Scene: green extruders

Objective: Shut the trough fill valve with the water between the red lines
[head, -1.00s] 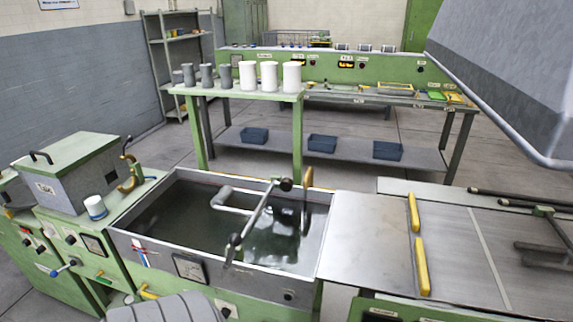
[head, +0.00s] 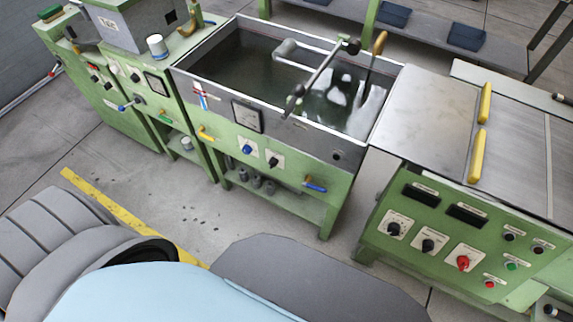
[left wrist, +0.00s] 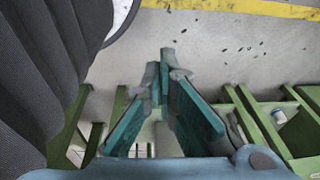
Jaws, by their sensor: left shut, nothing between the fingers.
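The steel trough (head: 178,74) holds dark water in the upper middle of the head view. A level gauge with red marks (head: 200,96) is on its front left; I cannot read the water level against the lines. On the green front below are a yellow-handled valve (head: 206,133) at the left and a blue-handled valve (head: 315,185) at the right. Their labels are too small to read, so I cannot tell which one is the fill valve. My left gripper (left wrist: 165,60) is shut and empty in the left wrist view, over the floor. My right gripper is not in view.
A steel-topped bench with yellow handles (head: 479,141) and several knobs stands at the right. A green cabinet (head: 110,100) stands at the left. A yellow floor line (head: 100,203) crosses clear floor before the trough. A small white cup (left wrist: 279,117) shows in the left wrist view.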

